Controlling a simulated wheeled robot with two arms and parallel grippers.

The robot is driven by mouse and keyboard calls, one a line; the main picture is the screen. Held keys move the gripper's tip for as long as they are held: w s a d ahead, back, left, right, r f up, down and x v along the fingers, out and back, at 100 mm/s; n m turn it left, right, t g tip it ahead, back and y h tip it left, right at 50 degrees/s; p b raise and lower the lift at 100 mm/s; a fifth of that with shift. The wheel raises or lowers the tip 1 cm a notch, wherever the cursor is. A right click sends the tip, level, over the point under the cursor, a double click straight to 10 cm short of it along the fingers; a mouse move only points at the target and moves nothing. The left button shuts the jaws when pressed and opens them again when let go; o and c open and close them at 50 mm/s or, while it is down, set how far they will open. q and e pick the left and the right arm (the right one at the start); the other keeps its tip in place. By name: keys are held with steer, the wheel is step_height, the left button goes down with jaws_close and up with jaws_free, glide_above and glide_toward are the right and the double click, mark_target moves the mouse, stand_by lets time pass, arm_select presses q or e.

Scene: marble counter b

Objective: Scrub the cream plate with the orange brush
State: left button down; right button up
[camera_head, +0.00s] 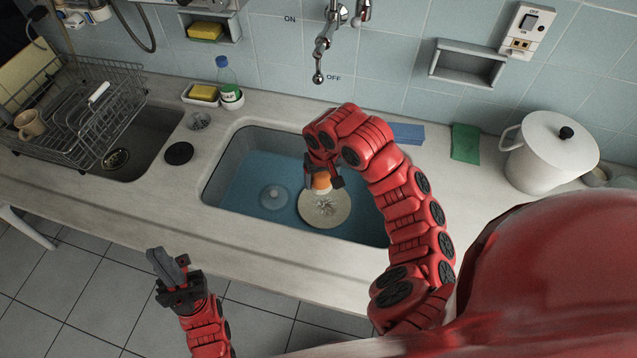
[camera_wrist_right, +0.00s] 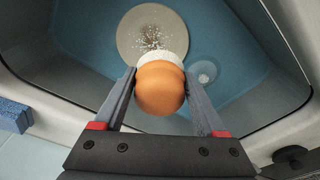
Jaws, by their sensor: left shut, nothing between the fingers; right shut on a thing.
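The cream plate (camera_head: 326,214) lies in the blue-bottomed sink basin, with a speckled grey-white patch on its middle. It also shows in the right wrist view (camera_wrist_right: 130,36). My right gripper (camera_head: 323,180) is shut on the orange brush (camera_wrist_right: 160,88) and holds it over the plate. The brush's white bristles point toward the plate and overlap its edge in the right wrist view; I cannot tell whether they touch it. In the head view the orange part (camera_head: 321,182) shows between the fingers. My left gripper (camera_head: 168,264) is shut and empty, in front of the counter.
The sink basin (camera_head: 232,166) has a drain (camera_head: 273,197) left of the plate. A tap (camera_head: 319,60) hangs behind it. A dish rack (camera_head: 95,110) stands left, a white pot (camera_head: 548,150) right.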

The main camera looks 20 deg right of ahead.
glide_above(318, 207)
step_height(318, 207, down, 5)
steer(key=shift+s+f+b, duration=0.1)
steer(key=shift+f+b, duration=0.8)
steer(key=shift+f, duration=2.75)
steer(key=shift+f+b, duration=0.5)
steer(key=shift+f, duration=0.45)
